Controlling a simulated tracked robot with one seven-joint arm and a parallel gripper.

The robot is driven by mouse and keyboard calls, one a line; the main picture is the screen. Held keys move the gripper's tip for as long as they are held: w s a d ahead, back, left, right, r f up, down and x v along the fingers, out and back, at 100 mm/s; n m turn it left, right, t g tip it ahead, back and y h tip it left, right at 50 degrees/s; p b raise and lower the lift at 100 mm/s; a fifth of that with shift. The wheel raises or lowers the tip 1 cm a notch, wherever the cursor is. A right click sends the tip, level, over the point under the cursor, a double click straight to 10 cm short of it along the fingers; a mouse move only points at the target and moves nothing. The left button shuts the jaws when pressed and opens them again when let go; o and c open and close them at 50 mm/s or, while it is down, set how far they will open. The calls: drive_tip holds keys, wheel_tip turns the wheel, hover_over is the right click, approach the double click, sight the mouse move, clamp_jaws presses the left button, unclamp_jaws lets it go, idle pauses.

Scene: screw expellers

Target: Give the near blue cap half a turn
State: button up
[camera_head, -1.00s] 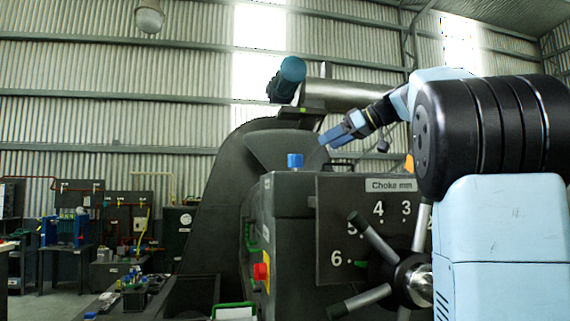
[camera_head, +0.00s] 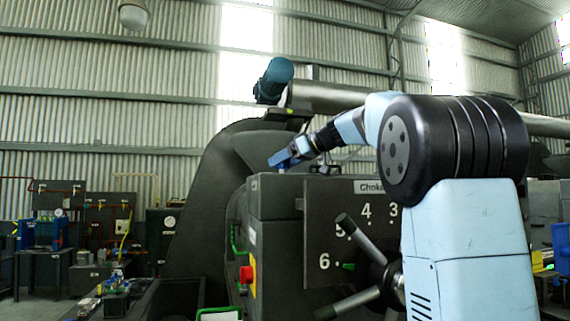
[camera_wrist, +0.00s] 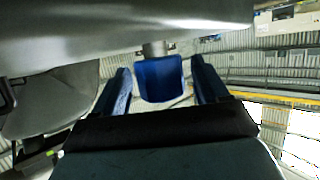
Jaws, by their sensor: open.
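The near blue cap (camera_wrist: 160,78) shows in the wrist view on a short grey metal neck. My gripper (camera_wrist: 162,85) is open, with one blue finger on each side of the cap. A gap shows between the cap and each finger, so they look apart from it. In the head view my gripper (camera_head: 279,160) is over the top of the dark machine housing, pointing down to the left. It hides most or all of the cap there.
The choke panel (camera_head: 350,215) with numbers and a spoked handwheel (camera_head: 392,285) is on the housing's front. A red button (camera_head: 246,274) is on its left side. A large blue cylinder (camera_head: 275,78) and a grey tube rise behind. Benches stand at the left.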

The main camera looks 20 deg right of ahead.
drive_tip(key=shift+w+a+f, duration=0.15)
drive_tip(key=shift+w+a, duration=0.05)
drive_tip(key=c, duration=0.9)
drive_tip(key=shift+d, duration=0.2)
drive_tip(key=shift+c, duration=0.4)
drive_tip(key=shift+a, duration=0.1)
